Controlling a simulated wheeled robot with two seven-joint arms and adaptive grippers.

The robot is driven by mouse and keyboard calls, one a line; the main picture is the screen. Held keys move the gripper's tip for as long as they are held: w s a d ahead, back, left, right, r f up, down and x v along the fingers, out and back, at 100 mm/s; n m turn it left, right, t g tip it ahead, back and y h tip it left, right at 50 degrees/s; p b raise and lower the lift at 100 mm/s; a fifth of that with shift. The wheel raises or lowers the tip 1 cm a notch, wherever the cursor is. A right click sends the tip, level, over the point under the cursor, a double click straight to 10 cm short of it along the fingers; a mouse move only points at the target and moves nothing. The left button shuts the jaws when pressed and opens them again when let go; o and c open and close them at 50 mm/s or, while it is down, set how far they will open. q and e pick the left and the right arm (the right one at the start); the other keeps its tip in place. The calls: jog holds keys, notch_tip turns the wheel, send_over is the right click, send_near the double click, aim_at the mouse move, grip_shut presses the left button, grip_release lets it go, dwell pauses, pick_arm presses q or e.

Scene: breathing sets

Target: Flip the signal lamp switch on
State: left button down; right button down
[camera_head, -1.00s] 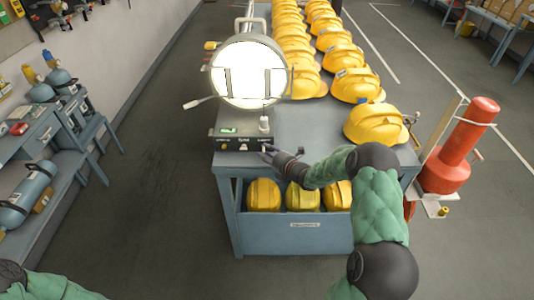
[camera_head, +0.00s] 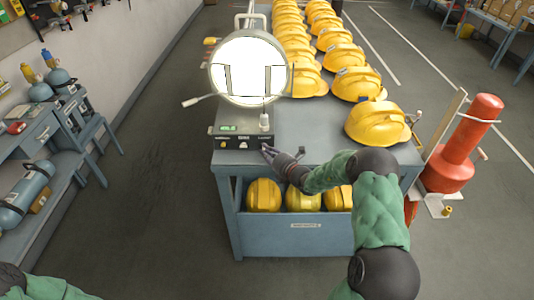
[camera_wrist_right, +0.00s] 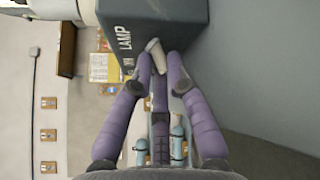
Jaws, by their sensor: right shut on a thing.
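The signal lamp (camera_head: 249,75) is a large round lamp with a bright white face, standing at the near left end of the blue table. Below it is a dark control box (camera_head: 240,141) with a small green display and labels on its front. My right gripper (camera_head: 268,151) is at the right end of the box front. In the wrist view, my right gripper (camera_wrist_right: 159,58) is shut on a pale switch lever (camera_wrist_right: 155,49) beside the "LAMP" lettering on the box (camera_wrist_right: 165,18). The fingers partly hide the lever. My left gripper is out of view.
Rows of yellow helmets (camera_head: 376,124) fill the right and far part of the table (camera_head: 310,130). More helmets lie in the bin below (camera_head: 300,238). A red cylinder (camera_head: 462,145) stands at right. A bench with tanks (camera_head: 25,194) is at left; the floor between is clear.

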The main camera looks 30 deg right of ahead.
jog(key=shift+f, duration=0.2)
jog(key=c, duration=1.3)
grip_release()
jog(key=shift+w+d, duration=0.1)
jog(key=shift+d, duration=0.05)
jog(key=shift+r, duration=0.1)
jog(key=s, duration=0.4)
jog(key=s+d, duration=0.1)
jog(key=s, duration=0.3)
jog(key=s+r, duration=0.1)
jog(key=s, duration=0.3)
jog(key=shift+d+r, duration=0.1)
jog(key=shift+d, duration=0.1)
